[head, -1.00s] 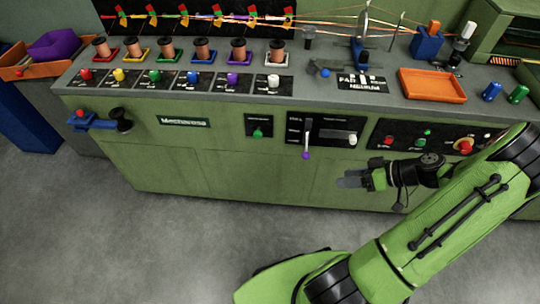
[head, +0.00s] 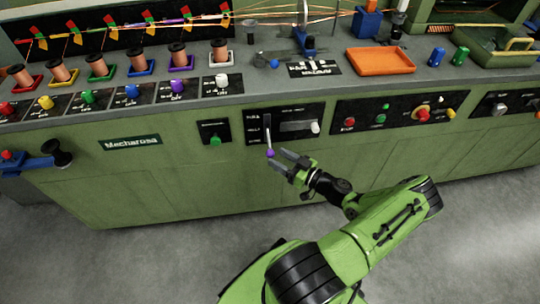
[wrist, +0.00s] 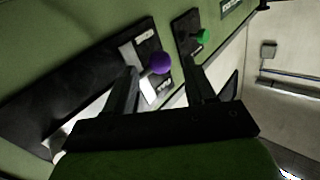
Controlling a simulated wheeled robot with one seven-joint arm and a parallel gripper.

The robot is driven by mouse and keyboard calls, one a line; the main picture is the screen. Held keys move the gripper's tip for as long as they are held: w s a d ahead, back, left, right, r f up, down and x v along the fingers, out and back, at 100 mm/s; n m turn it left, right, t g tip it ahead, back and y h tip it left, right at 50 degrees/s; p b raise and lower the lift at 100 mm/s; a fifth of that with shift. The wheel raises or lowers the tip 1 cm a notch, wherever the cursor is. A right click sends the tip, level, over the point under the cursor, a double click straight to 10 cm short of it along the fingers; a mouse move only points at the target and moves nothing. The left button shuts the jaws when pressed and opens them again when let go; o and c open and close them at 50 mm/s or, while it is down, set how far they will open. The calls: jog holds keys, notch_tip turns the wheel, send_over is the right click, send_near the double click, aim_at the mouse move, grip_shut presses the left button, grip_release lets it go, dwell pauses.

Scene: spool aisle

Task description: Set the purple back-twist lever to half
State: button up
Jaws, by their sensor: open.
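The purple back-twist lever (head: 270,153) has a ball knob on a pale stem and points down at the lowest of the labels beside its slot, on the machine's front panel. In the wrist view the purple knob (wrist: 160,63) shows between my two finger tips. My gripper (head: 278,159) is open and empty, just right of and below the knob in the head view. My gripper also fills the lower part of the wrist view (wrist: 160,78). I cannot tell whether a finger touches the knob.
A white-knobbed slider (head: 314,127) sits right of the lever on the same black panel. A green knob (head: 215,141) is to the left. A panel with red, green and yellow buttons (head: 382,118) is to the right. The floor in front is clear.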

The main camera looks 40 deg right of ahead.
aim_at(271, 154)
jog(key=w, duration=0.4)
jog(key=shift+w+a+b, duration=0.1)
jog(key=shift+a+b, duration=0.2)
jog(key=shift+a, duration=0.1)
grip_shut()
